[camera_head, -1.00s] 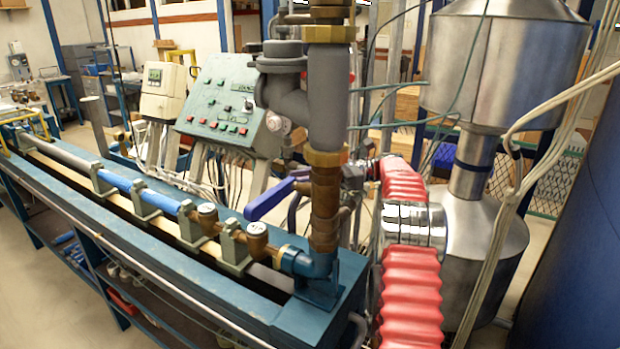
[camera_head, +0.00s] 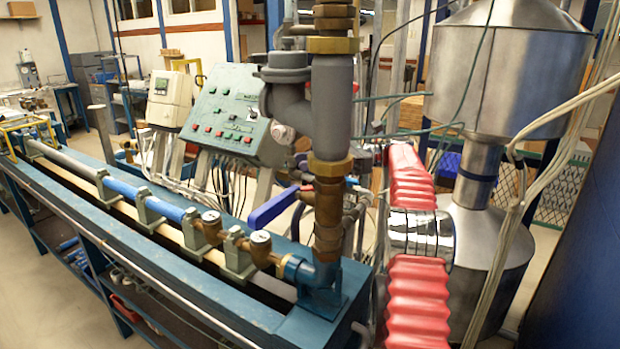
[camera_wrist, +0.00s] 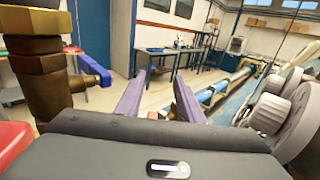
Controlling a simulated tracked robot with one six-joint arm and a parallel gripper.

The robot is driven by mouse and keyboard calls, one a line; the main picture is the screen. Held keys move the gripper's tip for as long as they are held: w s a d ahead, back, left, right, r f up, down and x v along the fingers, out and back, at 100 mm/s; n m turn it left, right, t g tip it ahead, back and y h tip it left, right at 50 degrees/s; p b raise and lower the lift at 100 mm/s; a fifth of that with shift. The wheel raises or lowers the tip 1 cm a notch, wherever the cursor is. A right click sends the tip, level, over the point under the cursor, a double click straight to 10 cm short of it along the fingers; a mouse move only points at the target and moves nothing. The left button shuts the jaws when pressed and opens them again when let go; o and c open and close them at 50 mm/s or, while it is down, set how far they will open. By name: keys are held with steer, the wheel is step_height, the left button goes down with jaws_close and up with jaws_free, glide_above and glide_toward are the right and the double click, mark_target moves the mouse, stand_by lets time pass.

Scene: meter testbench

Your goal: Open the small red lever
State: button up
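A small red part, likely the small red lever (camera_head: 306,187), shows beside the brass vertical pipe (camera_head: 328,205), just above a larger blue lever (camera_head: 272,206). It is too small and partly hidden for me to tell its position. In the wrist view, a small red patch (camera_wrist: 73,49) sits by the brass pipe (camera_wrist: 38,75), above the blue lever (camera_wrist: 90,66). My gripper (camera_wrist: 158,92) shows in the wrist view with two purple fingers spread apart and nothing between them. The levers are left of the fingers, apart from them.
The long blue bench (camera_head: 150,265) carries a pipe with brass meters (camera_head: 211,220). A green control panel (camera_head: 225,115) stands behind it. A steel tank (camera_head: 505,70) is at the right, with loose cables in front. Floor shows beyond my fingers in the wrist view.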

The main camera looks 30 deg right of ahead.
steer(key=shift+r, duration=1.3)
steer(key=shift+c, duration=0.3)
